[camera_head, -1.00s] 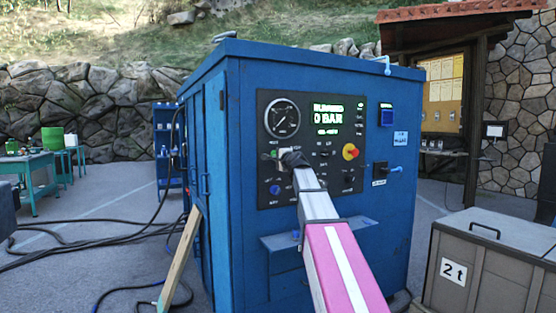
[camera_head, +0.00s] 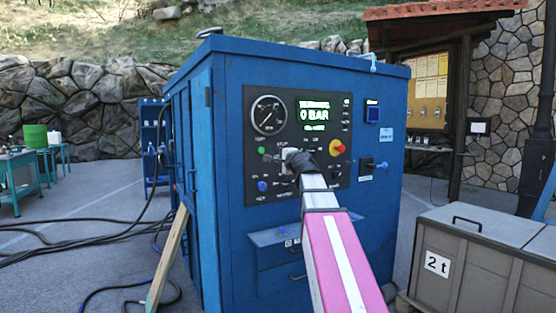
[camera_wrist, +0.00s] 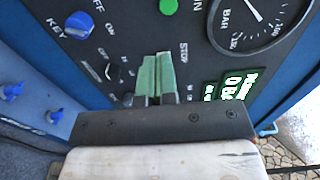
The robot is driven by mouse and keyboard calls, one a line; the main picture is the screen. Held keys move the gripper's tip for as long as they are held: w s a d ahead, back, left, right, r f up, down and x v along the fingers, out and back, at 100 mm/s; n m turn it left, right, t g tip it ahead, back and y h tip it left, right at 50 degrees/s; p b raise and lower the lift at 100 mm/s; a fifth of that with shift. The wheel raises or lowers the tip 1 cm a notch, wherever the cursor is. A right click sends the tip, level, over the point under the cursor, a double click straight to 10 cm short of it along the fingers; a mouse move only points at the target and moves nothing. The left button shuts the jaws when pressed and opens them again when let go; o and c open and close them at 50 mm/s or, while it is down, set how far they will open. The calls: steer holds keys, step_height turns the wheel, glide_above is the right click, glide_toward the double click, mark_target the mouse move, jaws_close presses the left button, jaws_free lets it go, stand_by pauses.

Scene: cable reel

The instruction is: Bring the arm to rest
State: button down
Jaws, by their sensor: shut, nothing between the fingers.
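My gripper shows in the wrist view (camera_wrist: 155,80) with its two green-padded fingers pressed together and nothing between them. In the head view my pink and grey arm reaches up from the bottom, and the gripper end (camera_head: 295,158) is in front of the control panel (camera_head: 340,185) of the blue cabinet (camera_head: 225,225). The fingertips point at the panel, near the STOP label and a row of small switches. I cannot tell whether they touch it. The wrist hides part of the panel's lower middle.
The panel has a gauge (camera_head: 268,115), a lit display reading 0 BAR (camera_head: 313,113), a red and yellow knob (camera_head: 337,147) and a blue knob (camera_wrist: 79,25). A crate marked 2 t (camera_head: 465,265) stands at right. A plank (camera_head: 168,262) leans at left; black cables (camera_head: 75,245) lie on the ground.

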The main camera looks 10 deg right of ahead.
steer(key=s+a+f+n+g+h, duration=0.1)
steer(key=s+a+f+n+g, duration=0.15)
steer(key=f, duration=0.95)
steer(key=s+a+f+n+g, duration=0.1)
steer(key=s+f+n+g, duration=0.2)
steer(key=f, duration=0.8)
steer(key=s+a+f+n+g+h, duration=0.15)
steer(key=f+g, duration=0.25)
steer(key=f, duration=0.8)
steer(key=s+f+n+g+h, duration=0.1)
steer(key=s+f+n+g, duration=0.2)
steer(key=s+f, duration=0.6)
steer(key=s+d+f+n+g+h, duration=0.1)
steer(key=s+f+n+g, duration=0.3)
steer(key=s+f, duration=0.6)
step_height(320, 180, down, 4)
steer(key=shift+d+f+g+h, duration=0.15)
steer(key=shift+d+g+h, duration=0.2)
steer(key=shift+h, duration=0.2)
